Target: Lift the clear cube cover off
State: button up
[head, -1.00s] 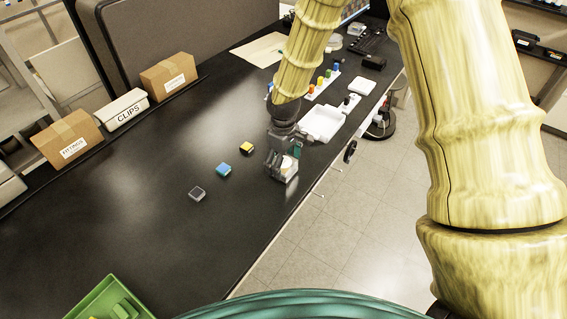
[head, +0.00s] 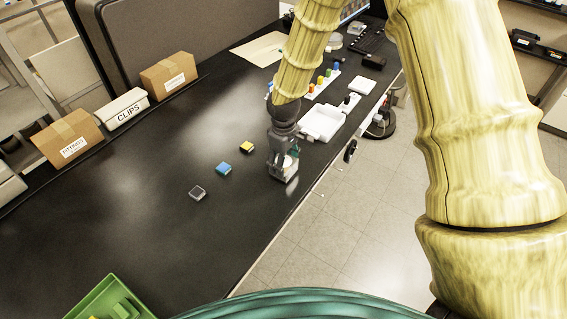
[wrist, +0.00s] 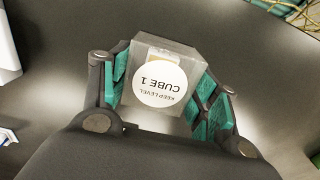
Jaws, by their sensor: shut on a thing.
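The clear cube cover (wrist: 183,53) sits between my gripper's (wrist: 165,95) two green-padded fingers in the wrist view. Its top carries a round white label reading "KEEP LEVEL CUBE 1", upside down in that view. A tan patch shows through the clear wall behind the label. In the head view the cover (head: 290,174) is at the front edge of the black bench, with my gripper (head: 283,160) above and around it. My gripper is shut on the cover's sides. Whether the cover's bottom touches the bench cannot be told.
Blue (head: 223,169), yellow (head: 247,147) and grey (head: 197,193) small blocks lie left of my gripper. A white tray (head: 322,123) and a rack of coloured pieces (head: 322,84) stand behind it. A green bin (head: 95,300) is at the near left. The bench's left middle is clear.

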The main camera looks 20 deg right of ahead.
jog(key=shift+r+b, duration=0.65)
jog(key=shift+r, duration=0.1)
jog(key=shift+r+b, duration=0.55)
jog(key=shift+r, duration=0.35)
jog(key=s+a+r+b, duration=0.1)
jog(key=s+a+b, duration=0.1)
jog(key=s, duration=0.5)
jog(key=s+a+b, duration=0.3)
jog(key=s, duration=0.5)
jog(key=shift+a+r, duration=0.25)
jog(key=shift+r, duration=0.1)
